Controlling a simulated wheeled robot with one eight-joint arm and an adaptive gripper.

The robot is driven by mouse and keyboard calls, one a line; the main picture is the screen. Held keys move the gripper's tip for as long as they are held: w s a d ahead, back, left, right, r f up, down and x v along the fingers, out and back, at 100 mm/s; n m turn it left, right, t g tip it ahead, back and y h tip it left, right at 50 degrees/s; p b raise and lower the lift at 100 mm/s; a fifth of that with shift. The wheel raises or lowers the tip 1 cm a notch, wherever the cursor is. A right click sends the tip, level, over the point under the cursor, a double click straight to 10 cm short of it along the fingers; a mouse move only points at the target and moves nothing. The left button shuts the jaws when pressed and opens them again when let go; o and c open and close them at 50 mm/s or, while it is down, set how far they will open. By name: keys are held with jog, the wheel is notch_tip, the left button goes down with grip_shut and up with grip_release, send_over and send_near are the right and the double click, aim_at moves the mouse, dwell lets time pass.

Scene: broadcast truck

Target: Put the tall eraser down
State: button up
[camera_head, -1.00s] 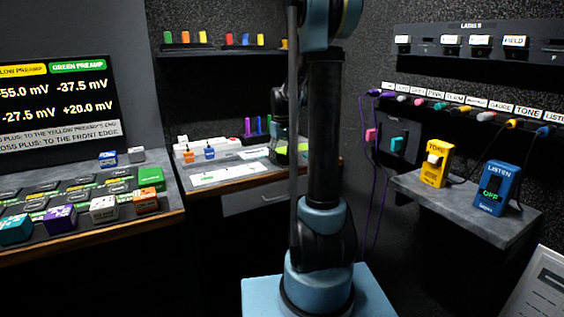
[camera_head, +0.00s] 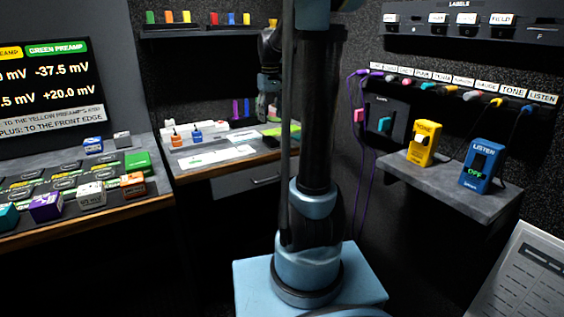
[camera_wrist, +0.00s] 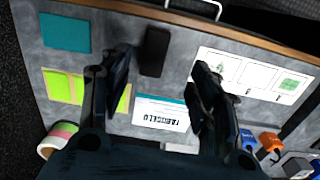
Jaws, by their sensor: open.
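A dark upright-looking block, which seems to be the tall eraser (camera_wrist: 153,52), is on the grey desk top near its wooden edge in the wrist view. My gripper (camera_wrist: 158,80) is open, with its two dark fingers spread wide and nothing between the tips. The block is beyond the fingertips, apart from both. In the head view my gripper (camera_head: 268,100) hangs above the back desk. I cannot make out the eraser there.
The desk holds a white card with printed boxes (camera_wrist: 255,75), yellow-green notes (camera_wrist: 62,86), a teal sheet (camera_wrist: 65,32) and a tape roll (camera_wrist: 55,140). Orange (camera_wrist: 270,141) and blue bottles stand at the right. Purple sticks (camera_head: 236,108) stand behind.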

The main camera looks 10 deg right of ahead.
jog(key=s+f+m+t, duration=0.1)
jog(key=s+f, duration=0.1)
jog(key=s, duration=0.7)
jog(key=s+f, duration=0.2)
jog(key=s, duration=0.7)
jog(key=s+f+m+t, duration=0.1)
jog(key=s+f+m, duration=0.1)
jog(key=s+f, duration=1)
jog(key=s, duration=0.2)
jog(key=shift+s+d+f, duration=0.15)
jog(key=shift+s+f, duration=0.2)
jog(key=shift+f, duration=0.05)
jog(key=shift+w+f, duration=0.2)
jog(key=shift+w, duration=0.2)
